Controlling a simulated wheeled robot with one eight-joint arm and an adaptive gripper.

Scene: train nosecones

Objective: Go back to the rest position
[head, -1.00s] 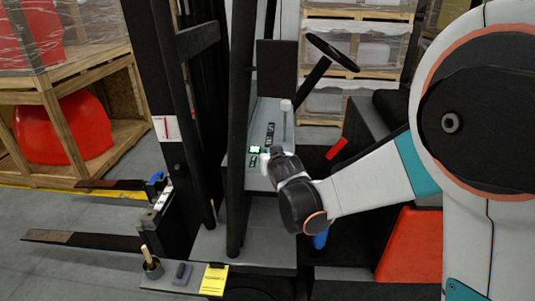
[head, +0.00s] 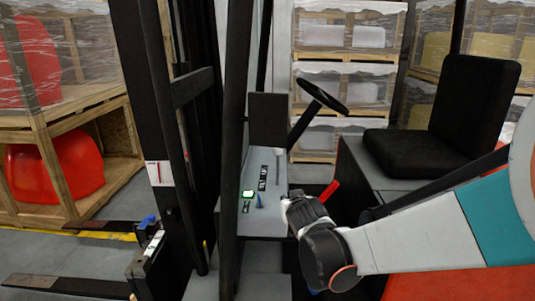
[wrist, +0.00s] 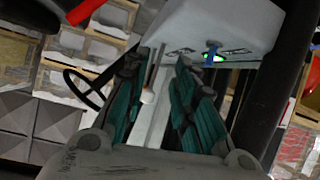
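My gripper (head: 294,200) is to the right of the forklift's grey console (head: 262,222), at the lower middle of the head view. In the wrist view its two teal-padded fingers (wrist: 158,105) are apart with nothing held between them. A lever with a pale knob (wrist: 147,96) shows behind the gap, and it stands on the console in the head view (head: 279,151). A small blue lever (head: 259,201) stands beside a lit green display (head: 248,194); it also shows in the wrist view (wrist: 211,50), apart from the fingers.
The steering wheel (head: 321,95) is behind the console, and a black seat (head: 448,105) is at the right. A red lever (head: 330,190) is close to my gripper. The dark mast (head: 160,130) stands at the left. Crates (head: 345,80) line the back.

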